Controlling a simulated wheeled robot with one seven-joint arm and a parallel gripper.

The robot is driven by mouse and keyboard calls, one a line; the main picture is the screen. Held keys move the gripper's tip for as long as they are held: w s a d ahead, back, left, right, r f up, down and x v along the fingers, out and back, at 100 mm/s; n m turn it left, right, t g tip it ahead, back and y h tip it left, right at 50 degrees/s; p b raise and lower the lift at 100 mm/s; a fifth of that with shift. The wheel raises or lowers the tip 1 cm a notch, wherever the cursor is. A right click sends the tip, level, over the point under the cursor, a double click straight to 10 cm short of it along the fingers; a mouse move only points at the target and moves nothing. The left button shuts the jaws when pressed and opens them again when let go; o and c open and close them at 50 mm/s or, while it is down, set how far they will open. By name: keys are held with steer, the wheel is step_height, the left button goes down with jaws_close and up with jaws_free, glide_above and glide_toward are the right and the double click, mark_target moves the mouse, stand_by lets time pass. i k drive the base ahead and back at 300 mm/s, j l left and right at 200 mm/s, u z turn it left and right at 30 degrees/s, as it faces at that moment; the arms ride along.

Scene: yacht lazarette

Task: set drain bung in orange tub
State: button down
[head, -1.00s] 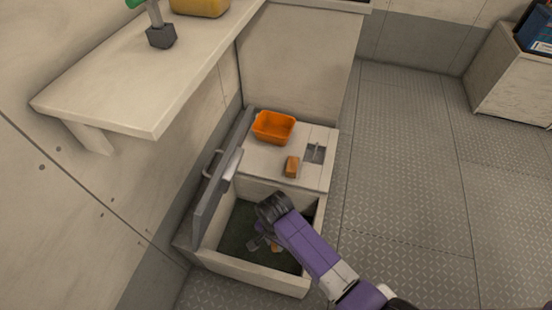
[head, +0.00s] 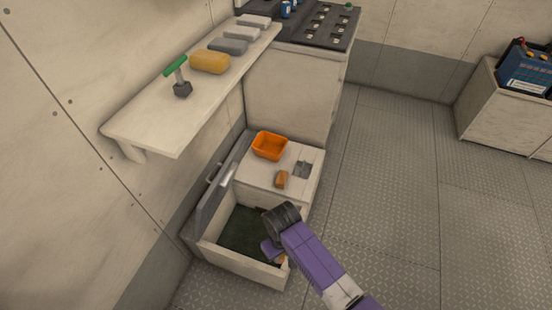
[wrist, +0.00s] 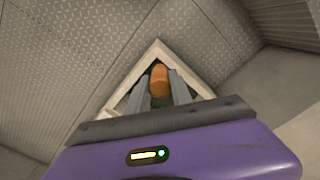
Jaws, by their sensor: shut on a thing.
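My gripper (wrist: 159,92) is shut on an orange-brown rounded piece, the drain bung (wrist: 159,78), held between its two grey fingers. In the head view my gripper (head: 279,257) is at the right side of the open locker, and only a bit of orange shows there; my wrist hides most of it. The orange tub (head: 270,146) stands on the closed part of the bench top, behind the open locker and apart from my gripper. The tub is open at the top and looks empty.
The open locker (head: 238,264) has a dark floor and a raised lid (head: 215,190) on its left. A shelf (head: 150,125) overhangs at left. Floor at right is clear.

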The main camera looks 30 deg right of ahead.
mark_target(270, 148)
steer(key=k+u, duration=0.35)
steer(key=k+j+u, duration=0.1)
steer(key=u, duration=0.2)
steer(key=i+l+u, duration=0.1)
steer(key=l+u, duration=0.85)
steer(key=l, duration=4.45)
steer(key=k, duration=0.05)
